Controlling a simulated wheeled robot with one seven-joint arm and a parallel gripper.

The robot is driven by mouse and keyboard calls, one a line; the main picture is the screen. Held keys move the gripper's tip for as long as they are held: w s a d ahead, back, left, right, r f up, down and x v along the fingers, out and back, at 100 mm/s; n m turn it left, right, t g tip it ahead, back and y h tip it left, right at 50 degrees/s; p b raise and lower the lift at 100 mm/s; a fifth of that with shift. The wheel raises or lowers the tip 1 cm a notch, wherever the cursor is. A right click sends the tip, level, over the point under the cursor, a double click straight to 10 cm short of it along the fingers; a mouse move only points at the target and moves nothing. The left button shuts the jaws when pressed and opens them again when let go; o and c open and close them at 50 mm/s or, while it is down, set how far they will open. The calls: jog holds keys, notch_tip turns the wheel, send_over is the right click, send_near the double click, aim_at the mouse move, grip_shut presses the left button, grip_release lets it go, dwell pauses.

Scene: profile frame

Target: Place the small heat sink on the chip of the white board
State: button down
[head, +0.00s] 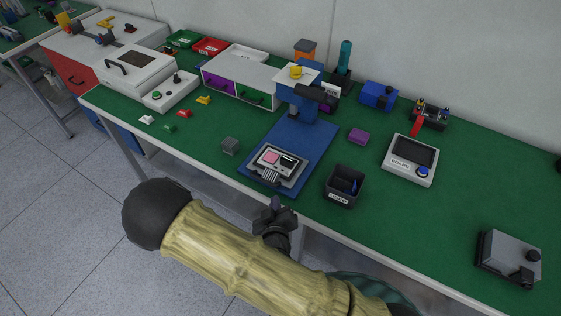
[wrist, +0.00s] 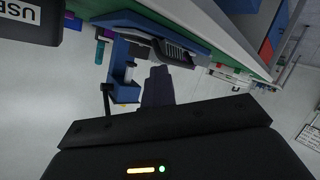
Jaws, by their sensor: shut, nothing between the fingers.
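A white board (head: 293,180) lies on the front part of a blue base plate (head: 305,137). It carries a pink square (head: 270,157), which looks like a chip, a black part, and a grey finned piece at its front edge. A small dark grey block (head: 230,145), possibly the small heat sink, sits on the green table left of the plate. My gripper (head: 274,209) is just off the table's front edge, in front of the board, shut and empty. The wrist view shows its dark fingers (wrist: 157,84) together, with the blue fixture beyond them.
A black labelled bin (head: 344,187) stands right of the board. The blue fixture's column and dark head (head: 315,97) rise behind it. A purple block (head: 358,136) and a white device marked BOARD (head: 410,160) stand further right.

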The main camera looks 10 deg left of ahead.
jog(key=d+m+g, duration=0.1)
jog(key=d, duration=0.1)
jog(key=w+d+m+g+h, duration=0.1)
jog(key=m+g, duration=0.1)
jog(key=w+d+r+m+g+h, duration=0.1)
jog(key=d, duration=0.1)
jog(key=shift+w+d+r+m+p, duration=0.1)
jog(key=shift+w+d+m+p, duration=0.15)
jog(key=shift+d+m+p, duration=0.15)
jog(key=s+d+r+m+g, duration=0.1)
jog(key=s+d+r+g, duration=0.2)
jog(key=d+r, duration=0.5)
jog(key=s+d+r+m+g+p, duration=0.1)
jog(key=s+d+r+g, duration=0.3)
jog(key=d+r, duration=0.5)
jog(key=shift+s+r+m, duration=0.15)
jog(key=shift+r+m, duration=0.15)
jog(key=shift+m, duration=0.2)
jog(key=shift+d, duration=0.1)
